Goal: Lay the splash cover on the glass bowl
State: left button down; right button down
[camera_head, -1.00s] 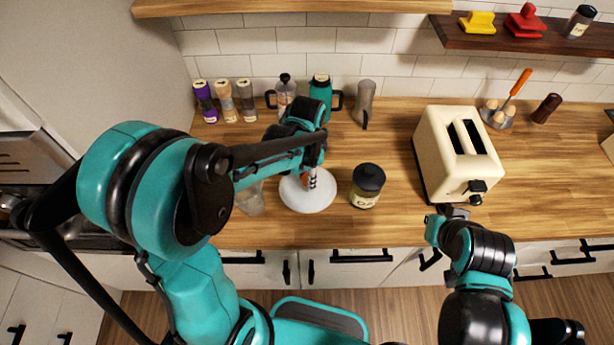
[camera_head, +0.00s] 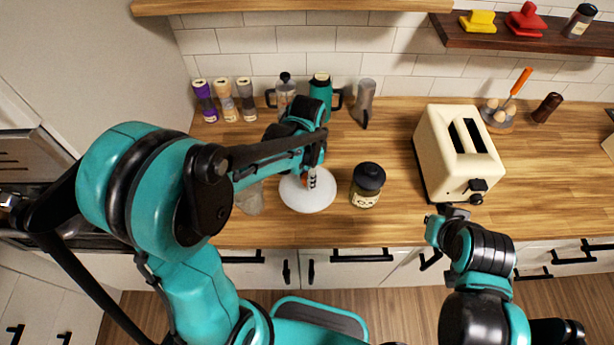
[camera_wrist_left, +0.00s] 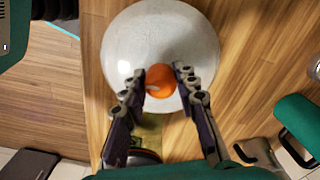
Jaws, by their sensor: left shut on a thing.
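The splash cover (camera_head: 305,201) is a pale, cloudy disc with an orange knob (camera_wrist_left: 160,80). My left gripper (camera_head: 312,176) is over the cover, with its fingers shut on the knob. The wrist view shows the fingertips (camera_wrist_left: 164,78) on either side of the knob and the cover's disc (camera_wrist_left: 128,42) behind it. A glass vessel (camera_head: 249,200) stands just left of the cover, partly behind my left arm. I cannot tell whether it is the glass bowl, or whether a bowl is under the cover. My right gripper (camera_head: 452,212) is near the toaster's front; its fingers are unclear.
A black-lidded jar (camera_head: 367,186) stands close to the cover's right. The cream toaster (camera_head: 440,150) is further right. A French press (camera_head: 286,90), teal flask (camera_head: 320,92) and grey canister (camera_head: 364,98) stand behind. Wooden counter (camera_head: 390,225) is clear in front of the jar.

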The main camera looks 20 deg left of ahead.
pick_arm(q)
jog(key=shift+f, duration=0.1)
jog(key=c, duration=1.1)
grip_release()
jog(key=o, duration=0.6)
jog(key=shift+r+p, duration=2.65)
jog(key=shift+r, duration=0.9)
